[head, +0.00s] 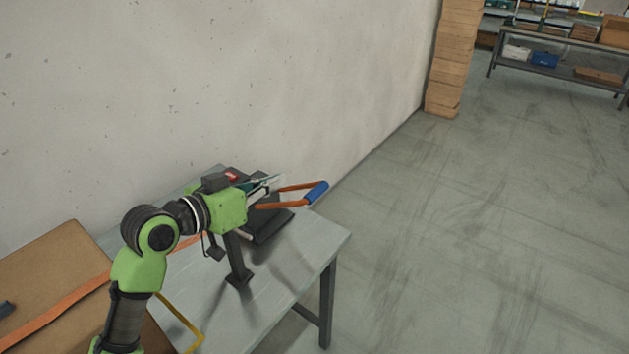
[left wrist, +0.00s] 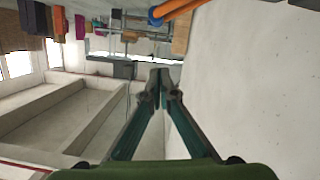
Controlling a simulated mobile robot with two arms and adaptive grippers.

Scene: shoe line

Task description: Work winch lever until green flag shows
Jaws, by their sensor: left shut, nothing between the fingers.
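The winch lever (head: 288,187) has orange arms and a blue grip (head: 316,192); it sticks out to the right over the grey table. Its orange and blue part also shows at the top edge of the left wrist view (left wrist: 177,9). A dark box by the winch has a small red patch (head: 231,176); I see no green flag. My left gripper (head: 280,181) is beside the lever's arms, and partly hides the winch body. In the left wrist view its fingertips (left wrist: 159,76) meet, with nothing between them. My right gripper is not in view.
The winch stands on a grey table (head: 325,238) against a pale wall. A cardboard box (head: 50,262) with an orange strap (head: 62,305) is at the left. Stacked cartons (head: 452,60) and a shelf (head: 560,72) are far back. The floor at right is clear.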

